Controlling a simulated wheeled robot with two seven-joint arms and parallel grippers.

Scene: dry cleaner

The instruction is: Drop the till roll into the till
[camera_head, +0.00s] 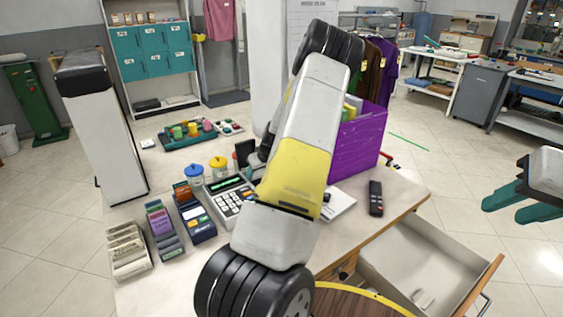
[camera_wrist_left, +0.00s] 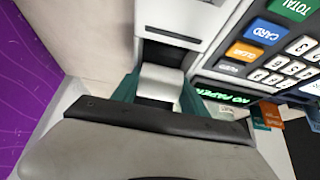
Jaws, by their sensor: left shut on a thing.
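The till (camera_head: 228,200) stands on the counter, with a dark keypad and a green-lit display. In the left wrist view the till (camera_wrist_left: 235,65) shows big coloured keys, and its display reads "NO PAPER". My left gripper (camera_wrist_left: 160,88) is shut on the white till roll (camera_wrist_left: 161,80), one teal finger on each side. The roll is close to a dark opening in the till's pale housing; I cannot tell whether it touches. In the head view my left arm hides most of that gripper and the roll. My right gripper (camera_head: 522,201) is open and empty, off the counter's right side.
A purple box (camera_head: 357,148) stands right of my left arm, with a black remote (camera_head: 376,198) in front. An open drawer (camera_head: 420,265) juts out at front right.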

